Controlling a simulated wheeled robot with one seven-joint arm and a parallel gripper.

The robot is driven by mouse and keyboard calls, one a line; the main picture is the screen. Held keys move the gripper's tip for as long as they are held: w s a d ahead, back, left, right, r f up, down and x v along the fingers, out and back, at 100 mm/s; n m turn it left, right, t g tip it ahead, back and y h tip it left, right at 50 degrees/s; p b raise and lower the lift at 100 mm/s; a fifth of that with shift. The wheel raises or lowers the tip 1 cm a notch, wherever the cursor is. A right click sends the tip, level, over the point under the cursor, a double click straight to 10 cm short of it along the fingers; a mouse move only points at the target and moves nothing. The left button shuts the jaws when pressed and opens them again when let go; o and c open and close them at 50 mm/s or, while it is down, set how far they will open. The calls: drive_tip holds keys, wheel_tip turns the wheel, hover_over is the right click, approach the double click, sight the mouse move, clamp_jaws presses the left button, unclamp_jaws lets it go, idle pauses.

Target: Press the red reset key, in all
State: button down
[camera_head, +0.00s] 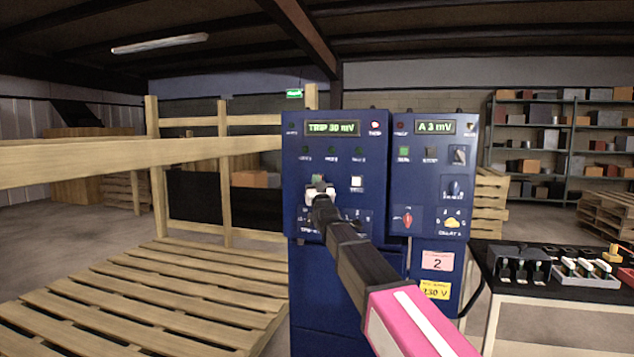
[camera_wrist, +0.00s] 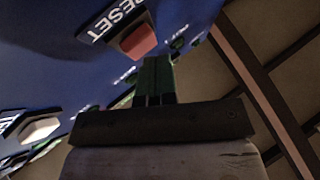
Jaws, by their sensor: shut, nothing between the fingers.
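The red reset key (camera_wrist: 138,41) shows in the wrist view beside a white RESET label on a blue panel. My gripper (camera_wrist: 156,66) is shut and empty, and its fingertips show just below the key in that picture. I cannot tell whether they touch it. In the head view my gripper (camera_head: 318,192) is at the lower left part of the left blue cabinet (camera_head: 298,170) and covers some of its controls. I cannot make out the reset key there. The cabinet's display (camera_head: 332,128) reads about "TRIP 30 mV".
A white key (camera_head: 357,183) sits right of my gripper. A second blue cabinet (camera_head: 432,160) with switches and a red knob (camera_head: 407,219) adjoins. A wooden rail (camera_head: 120,158) and slatted platform (camera_head: 150,295) lie left. A table (camera_head: 530,292) with small parts stands right.

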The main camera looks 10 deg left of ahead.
drive_tip(key=shift+w, duration=0.45)
idle(0.4)
idle(0.3)
drive_tip(key=shift+s, duration=0.95)
drive_tip(key=s, duration=0.5)
drive_tip(key=shift+a, duration=0.2)
idle(0.4)
